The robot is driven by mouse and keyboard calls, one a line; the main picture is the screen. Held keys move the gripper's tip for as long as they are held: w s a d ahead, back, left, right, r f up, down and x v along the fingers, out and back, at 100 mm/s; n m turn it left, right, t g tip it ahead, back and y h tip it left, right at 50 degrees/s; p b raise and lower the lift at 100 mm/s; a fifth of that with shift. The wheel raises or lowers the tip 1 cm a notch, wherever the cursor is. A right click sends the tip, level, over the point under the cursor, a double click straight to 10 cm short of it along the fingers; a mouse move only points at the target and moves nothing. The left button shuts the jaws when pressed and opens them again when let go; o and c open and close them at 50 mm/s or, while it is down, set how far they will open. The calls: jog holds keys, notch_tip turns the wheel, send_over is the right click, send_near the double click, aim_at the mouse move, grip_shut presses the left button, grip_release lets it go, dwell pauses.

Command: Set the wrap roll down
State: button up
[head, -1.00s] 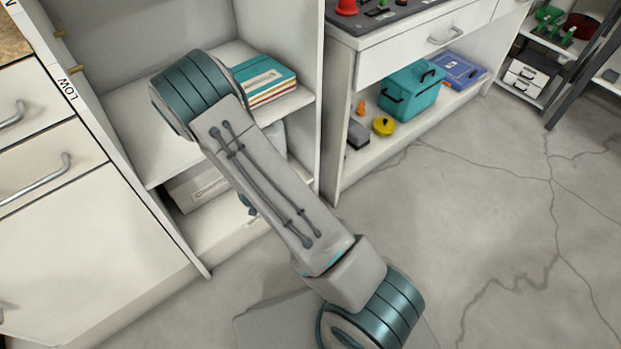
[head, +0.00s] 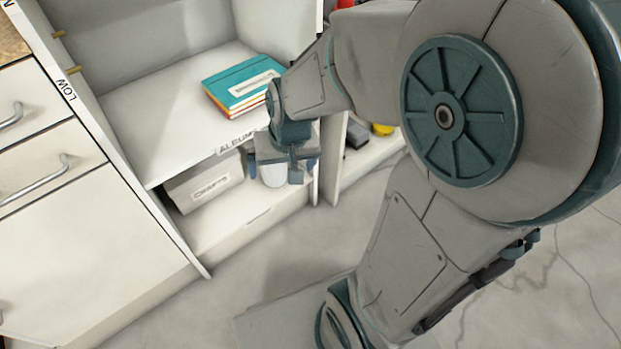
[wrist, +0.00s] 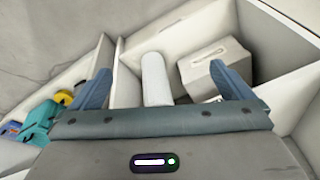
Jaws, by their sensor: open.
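The wrap roll (wrist: 155,78) is a plain white cylinder at the lower shelf of the open cabinet, left of a white box. My gripper (wrist: 160,68) is open, with one blue finger on each side of the roll and a visible gap to both. In the head view my gripper (head: 283,170) is at the front of the lower compartment, and the lower part of the white roll (head: 273,176) shows beneath it. The upper part is hidden by my gripper there.
A white labelled box (head: 205,184) stands left of the roll on the lower shelf (head: 245,212). Books (head: 240,82) lie on the shelf above, whose front edge is close to my gripper. A cabinet side panel is just right. White drawers (head: 50,165) stand at left.

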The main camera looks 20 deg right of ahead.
jog(key=s+d+r+n+g+h, duration=0.1)
jog(key=s+r, duration=0.3)
jog(key=s, duration=0.4)
jog(key=shift+s+d+n+g, duration=0.3)
jog(key=shift+s+d, duration=0.05)
jog(key=shift+d, duration=0.55)
